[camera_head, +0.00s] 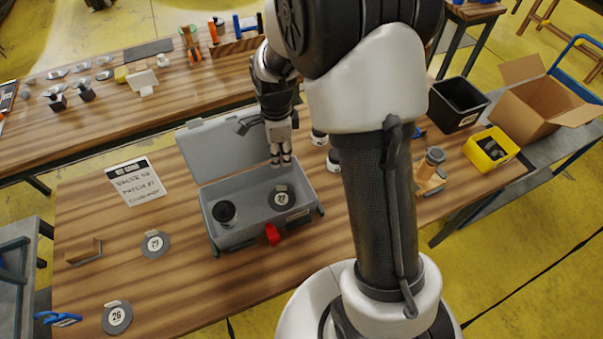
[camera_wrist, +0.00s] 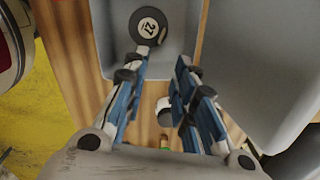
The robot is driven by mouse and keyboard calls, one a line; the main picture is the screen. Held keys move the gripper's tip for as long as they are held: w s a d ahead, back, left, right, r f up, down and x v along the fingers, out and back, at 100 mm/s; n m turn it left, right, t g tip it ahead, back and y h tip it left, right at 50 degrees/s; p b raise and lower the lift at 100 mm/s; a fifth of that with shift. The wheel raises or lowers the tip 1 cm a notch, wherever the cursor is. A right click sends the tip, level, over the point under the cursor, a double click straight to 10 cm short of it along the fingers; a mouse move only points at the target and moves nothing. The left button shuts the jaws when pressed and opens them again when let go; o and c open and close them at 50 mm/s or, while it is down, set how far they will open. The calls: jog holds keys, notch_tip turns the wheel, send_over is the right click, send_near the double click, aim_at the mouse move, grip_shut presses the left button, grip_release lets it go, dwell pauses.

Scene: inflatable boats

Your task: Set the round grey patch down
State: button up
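A round grey patch with a dark centre marked 27 (camera_head: 281,197) lies inside the open grey case (camera_head: 243,236), toward its right end. It also shows at the top of the wrist view (camera_wrist: 148,25). My gripper (camera_head: 281,158) hangs above the case's back right, pointing down, apart from the patch. In the wrist view its fingers (camera_wrist: 160,68) are spread with nothing between their tips. Two more round grey patches lie on the table left of the case, one marked 29 (camera_head: 155,243) and one apparently marked 26 (camera_head: 117,317).
A black round cap (camera_head: 224,211) sits in the case's left part. The raised lid (camera_head: 215,150) stands behind it. A handwritten card (camera_head: 135,181), a wooden block (camera_head: 83,251) and a blue clip (camera_head: 57,318) lie left. A yellow box (camera_head: 490,150) stands right.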

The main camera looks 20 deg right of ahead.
jog(key=s+r+n+t, duration=0.1)
jog(key=s+r+n, duration=0.3)
jog(key=r, duration=0.5)
jog(key=s+a+r+n+t, duration=0.1)
jog(key=s+r+n, duration=0.4)
jog(key=s+n, duration=0.3)
jog(key=s+r+n+t, duration=0.2)
jog(key=s+r+n, duration=0.3)
jog(key=s+n, duration=0.3)
jog(key=s, duration=0.3)
jog(key=shift+s+a+r, duration=0.35)
jog(key=shift+s+r, duration=0.05)
jog(key=shift+a, duration=0.1)
